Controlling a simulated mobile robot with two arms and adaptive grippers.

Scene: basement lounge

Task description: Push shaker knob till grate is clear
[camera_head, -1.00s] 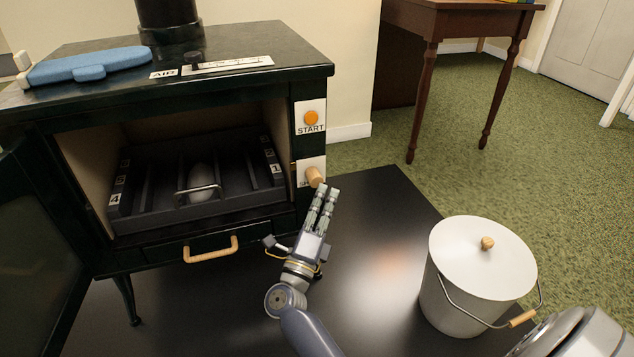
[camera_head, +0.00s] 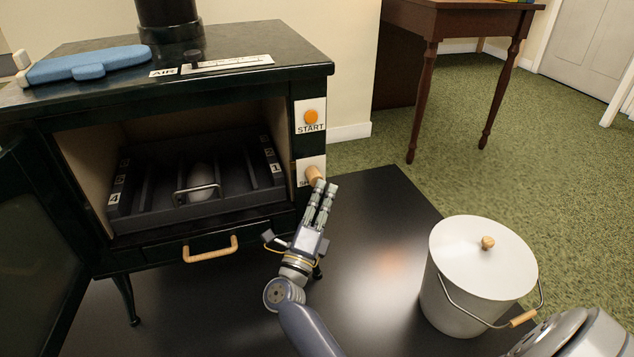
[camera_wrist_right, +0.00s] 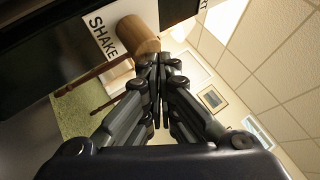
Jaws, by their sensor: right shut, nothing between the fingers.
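The wooden shaker knob (camera_head: 314,175) sticks out of the stove's right front, beside a white label. In the right wrist view the knob (camera_wrist_right: 138,36) is next to the label reading SHAKE (camera_wrist_right: 103,28). My right gripper (camera_head: 328,187) is shut and empty, its fingertips at the knob, touching it or very close. The fingertips (camera_wrist_right: 158,66) also show just below the knob in the wrist view. The dark grate (camera_head: 160,213) sits in the open firebox, with numbered slots and a wire handle. A pale rounded lump (camera_head: 202,178) lies in a middle slot. My left gripper is out of view.
An orange START button (camera_head: 311,117) is above the knob. A drawer with a wooden handle (camera_head: 210,250) is below the firebox. A lidded white bucket (camera_head: 482,260) stands right on the black floor plate (camera_head: 376,215). A blue mitt-like object (camera_head: 88,65) lies on the stove top.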

